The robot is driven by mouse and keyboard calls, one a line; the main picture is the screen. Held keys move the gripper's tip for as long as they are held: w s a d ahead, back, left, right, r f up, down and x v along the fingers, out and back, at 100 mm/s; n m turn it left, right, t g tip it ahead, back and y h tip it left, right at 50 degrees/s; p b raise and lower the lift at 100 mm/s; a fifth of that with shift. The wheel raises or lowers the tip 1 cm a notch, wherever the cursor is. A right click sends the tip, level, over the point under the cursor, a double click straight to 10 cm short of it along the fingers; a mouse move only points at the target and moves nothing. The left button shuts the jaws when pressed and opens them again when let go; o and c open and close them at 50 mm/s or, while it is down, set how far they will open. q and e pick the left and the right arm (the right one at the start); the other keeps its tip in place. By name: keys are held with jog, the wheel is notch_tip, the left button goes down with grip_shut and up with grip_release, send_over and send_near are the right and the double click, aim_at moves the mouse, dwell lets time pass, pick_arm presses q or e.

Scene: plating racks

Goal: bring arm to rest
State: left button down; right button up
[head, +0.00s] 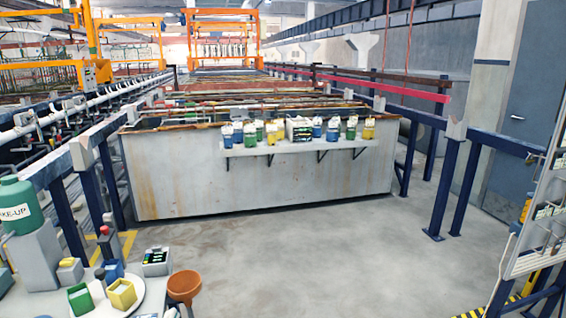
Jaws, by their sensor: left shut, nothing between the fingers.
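Only a small pale part at the bottom edge, just below the orange-brown funnel, looks like the tip of my left gripper (170,313). It is shut and holds nothing. The rest of my left arm is out of the picture. My right gripper and arm are not in view.
At lower left a bench holds a green "MAKE-UP" jug (18,205), a white round tray (142,303) with small containers, a meter (156,262) and an orange-brown funnel (184,287). A big grey tank (180,180) with a shelf of bottles stands ahead. Open floor (330,260) lies between.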

pick_arm(q)
jog(key=s+d+f+n+g+h, duration=0.1)
jog(key=s+f+n+g, duration=0.25)
jog(key=s+f, duration=0.4)
jog(key=s+d+f+n+g+h, duration=0.1)
jog(key=s+d+f+n+g, duration=0.25)
jog(key=s, duration=0.75)
jog(key=s+f+n+g, duration=0.2)
jog(key=s+f+g, duration=0.4)
jog(key=s, duration=0.4)
notch_tip(320, 180, down, 27)
jog(key=s, duration=0.1)
jog(key=s+a+f+g, duration=0.1)
jog(key=s+a+f, duration=0.2)
jog(key=s+f, duration=1.2)
jog(key=shift+s+a+f, duration=0.2)
jog(key=shift+s+f, duration=0.1)
jog(key=shift+s, duration=0.95)
